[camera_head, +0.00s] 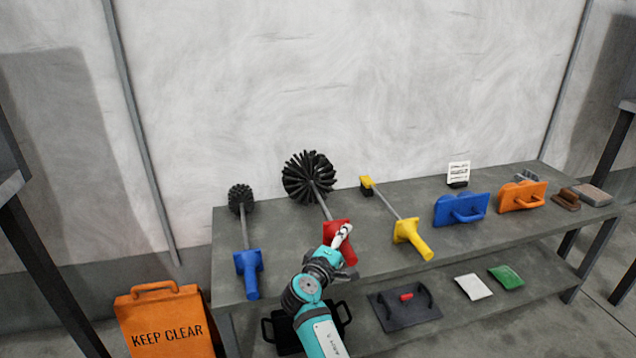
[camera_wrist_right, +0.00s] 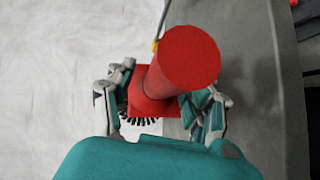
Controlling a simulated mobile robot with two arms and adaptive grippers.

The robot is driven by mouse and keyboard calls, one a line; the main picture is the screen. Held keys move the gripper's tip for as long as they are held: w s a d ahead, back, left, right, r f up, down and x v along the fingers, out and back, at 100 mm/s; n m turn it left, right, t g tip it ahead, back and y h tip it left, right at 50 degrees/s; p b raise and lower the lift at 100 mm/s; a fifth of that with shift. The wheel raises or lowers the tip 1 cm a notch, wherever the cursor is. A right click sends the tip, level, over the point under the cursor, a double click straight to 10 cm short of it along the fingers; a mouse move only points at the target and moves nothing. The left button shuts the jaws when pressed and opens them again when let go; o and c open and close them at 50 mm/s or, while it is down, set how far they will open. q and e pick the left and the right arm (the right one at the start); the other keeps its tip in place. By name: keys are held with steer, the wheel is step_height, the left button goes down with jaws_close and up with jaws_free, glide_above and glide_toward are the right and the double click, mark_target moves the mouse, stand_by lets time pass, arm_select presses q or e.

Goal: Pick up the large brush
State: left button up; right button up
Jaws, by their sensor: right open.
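The large brush has a big round black bristle head (camera_head: 308,177), a grey shaft and a red handle (camera_head: 348,252). It lies on the grey table with its head toward the wall and its handle toward me. My right gripper (camera_head: 341,238) is at the red handle in the head view and covers part of it. In the right wrist view, the open fingers of my right gripper (camera_wrist_right: 160,100) stand on either side of the red handle (camera_wrist_right: 188,60). I cannot tell whether they touch it. Some black bristles show below the handle there. My left gripper is not in view.
A smaller brush with a blue handle (camera_head: 247,272) lies to the left. A brush with a yellow handle (camera_head: 412,238) lies to the right. Blue (camera_head: 462,209) and orange (camera_head: 522,197) handled blocks are further right. An orange sign (camera_head: 166,322) stands on the floor at left.

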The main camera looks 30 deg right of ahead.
steer(key=shift+r, duration=0.1)
steer(key=c, duration=1.1)
steer(key=shift+r, duration=0.1)
